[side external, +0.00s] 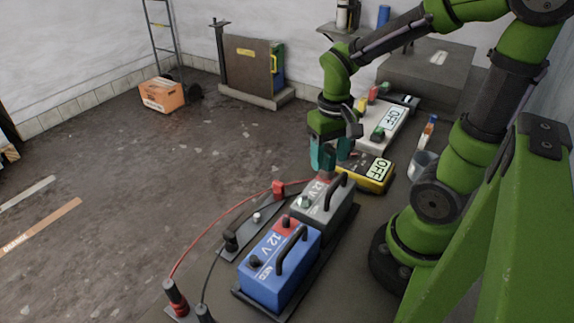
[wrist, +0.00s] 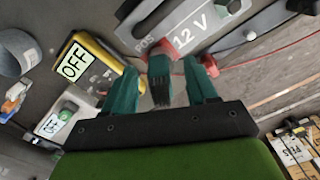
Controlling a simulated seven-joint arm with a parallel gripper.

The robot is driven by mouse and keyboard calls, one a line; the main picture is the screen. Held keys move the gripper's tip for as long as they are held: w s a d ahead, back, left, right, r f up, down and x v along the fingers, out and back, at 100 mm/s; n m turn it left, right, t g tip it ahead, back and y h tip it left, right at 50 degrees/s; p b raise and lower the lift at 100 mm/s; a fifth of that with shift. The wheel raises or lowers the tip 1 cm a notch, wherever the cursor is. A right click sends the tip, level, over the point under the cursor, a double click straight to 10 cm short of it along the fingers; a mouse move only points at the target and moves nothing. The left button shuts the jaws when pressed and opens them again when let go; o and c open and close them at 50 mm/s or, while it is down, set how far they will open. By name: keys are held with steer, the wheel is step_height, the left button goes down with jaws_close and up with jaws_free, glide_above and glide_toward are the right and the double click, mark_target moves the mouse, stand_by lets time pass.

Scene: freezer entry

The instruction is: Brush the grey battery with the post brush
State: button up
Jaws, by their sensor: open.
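The grey battery (side external: 322,209) stands behind the blue one, with a black handle, "12 V" label and red POS end. It shows at the top of the wrist view (wrist: 188,25). My gripper (side external: 322,166) is open, its teal fingers low over the battery's far end. In the wrist view a dark teal piece with a bristle-like end (wrist: 160,75) sits between the fingers (wrist: 158,70), with gaps on both sides. I cannot tell if it is the post brush. A small orange, white and blue item (side external: 428,131) lies by the grey cup; its kind is unclear.
The blue battery (side external: 277,266) stands in front, with red and black cables to its left. A yellow meter (side external: 366,174) reading OFF lies close right of my gripper. A white charger (side external: 383,127) is behind it, and a grey cup (side external: 422,166) is to the right.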

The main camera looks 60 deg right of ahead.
step_height(320, 180, up, 15)
steer(key=a+f+n+t+y, duration=0.2)
steer(key=a+f+t, duration=0.1)
steer(key=a+t, duration=0.4)
steer(key=shift+w+a+f, duration=0.15)
steer(key=shift+w+a, duration=0.15)
steer(key=shift+a, duration=0.55)
